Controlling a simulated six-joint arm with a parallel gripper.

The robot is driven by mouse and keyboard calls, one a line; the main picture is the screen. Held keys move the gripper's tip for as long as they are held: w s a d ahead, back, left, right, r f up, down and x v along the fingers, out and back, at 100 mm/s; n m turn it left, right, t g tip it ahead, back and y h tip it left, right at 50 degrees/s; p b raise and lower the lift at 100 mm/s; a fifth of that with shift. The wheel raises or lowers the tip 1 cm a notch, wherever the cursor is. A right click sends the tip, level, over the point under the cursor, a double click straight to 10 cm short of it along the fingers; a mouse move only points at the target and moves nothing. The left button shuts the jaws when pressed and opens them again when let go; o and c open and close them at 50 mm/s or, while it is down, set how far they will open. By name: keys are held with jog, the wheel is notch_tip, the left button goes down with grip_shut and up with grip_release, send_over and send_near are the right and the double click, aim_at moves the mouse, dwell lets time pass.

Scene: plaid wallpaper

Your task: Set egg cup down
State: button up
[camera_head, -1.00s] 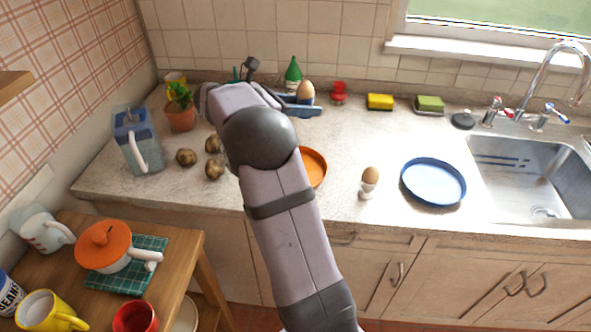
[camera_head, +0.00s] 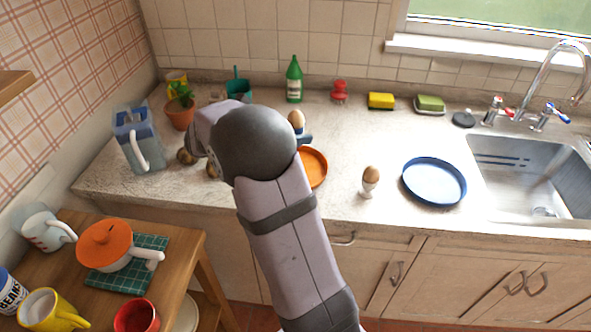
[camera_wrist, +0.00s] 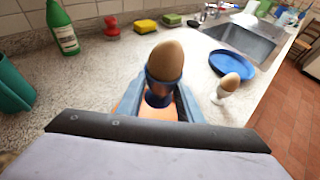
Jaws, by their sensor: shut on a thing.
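My gripper (camera_wrist: 163,84) is shut on a dark blue egg cup (camera_wrist: 158,97) that carries a brown egg (camera_wrist: 165,61). The cup looks about upright, with a finger on each side of it. In the head view the egg (camera_head: 297,118) shows just right of my arm's dark joint, above the blue gripper fingers; the cup is mostly hidden there. An orange plate (camera_head: 315,168) lies just in front, and part of it shows below the cup in the wrist view (camera_wrist: 160,113). I cannot tell how high the cup is above the counter.
A white egg cup (camera_head: 368,191) with an egg stands right of the orange plate, and a blue plate (camera_head: 434,181) lies beyond it. A green bottle (camera_head: 294,80), red object (camera_head: 339,92) and sponge (camera_head: 380,101) line the back. Counter between is clear.

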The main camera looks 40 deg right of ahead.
jog(key=shift+f+p, duration=0.55)
jog(key=shift+f, duration=4.4)
jog(key=shift+f, duration=0.2)
jog(key=o, duration=1.1)
jog(key=shift+r, duration=0.2)
jog(key=b+v, duration=0.2)
jog(key=v, duration=1)
